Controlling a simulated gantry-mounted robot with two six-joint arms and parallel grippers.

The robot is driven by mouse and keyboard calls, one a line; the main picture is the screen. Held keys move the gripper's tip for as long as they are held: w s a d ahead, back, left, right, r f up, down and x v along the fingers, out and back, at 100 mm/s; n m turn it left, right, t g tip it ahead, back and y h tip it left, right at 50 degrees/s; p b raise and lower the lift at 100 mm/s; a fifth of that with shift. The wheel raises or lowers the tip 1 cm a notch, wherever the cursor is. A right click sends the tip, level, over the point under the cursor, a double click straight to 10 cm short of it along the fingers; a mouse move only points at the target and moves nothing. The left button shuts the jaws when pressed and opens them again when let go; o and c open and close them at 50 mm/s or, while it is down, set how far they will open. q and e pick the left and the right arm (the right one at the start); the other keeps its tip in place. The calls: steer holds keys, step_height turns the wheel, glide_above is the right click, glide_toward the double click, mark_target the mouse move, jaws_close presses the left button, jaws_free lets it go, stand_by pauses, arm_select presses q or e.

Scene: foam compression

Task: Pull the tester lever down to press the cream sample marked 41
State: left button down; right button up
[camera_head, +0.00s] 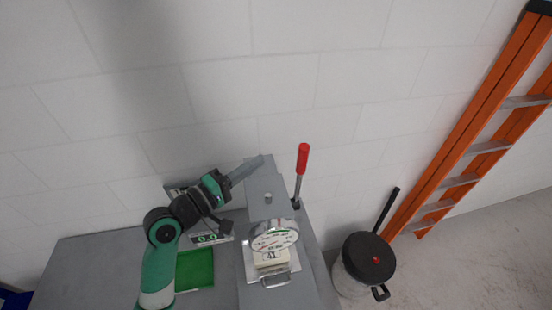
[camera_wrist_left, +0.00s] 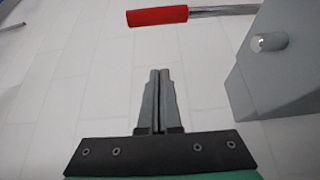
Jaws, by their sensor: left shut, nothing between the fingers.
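The tester (camera_head: 258,184) is a grey column with a round dial gauge (camera_head: 274,241) on its front. Its lever points up on the right side, with a red grip (camera_head: 303,158); the grip also shows at the top of the left wrist view (camera_wrist_left: 157,16). The cream sample (camera_head: 271,260) marked 41 sits under the gauge, partly covered by it. My left gripper (camera_head: 260,160) is shut and empty, near the tester's top and left of the red grip. In the left wrist view its fingers (camera_wrist_left: 159,75) are together, apart from the lever. My right gripper is not in view.
A green mat (camera_head: 195,270) lies on the grey table (camera_head: 85,270) left of the tester. A white bucket with a black lid (camera_head: 368,258) stands on the floor to the right. An orange ladder (camera_head: 470,130) leans at the wall. The wall is close behind the tester.

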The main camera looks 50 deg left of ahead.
arm_select(q)
steer(key=w+d, duration=0.3)
steer(key=w, duration=0.5)
steer(key=shift+w+d, duration=0.2)
steer(key=shift+d, duration=0.1)
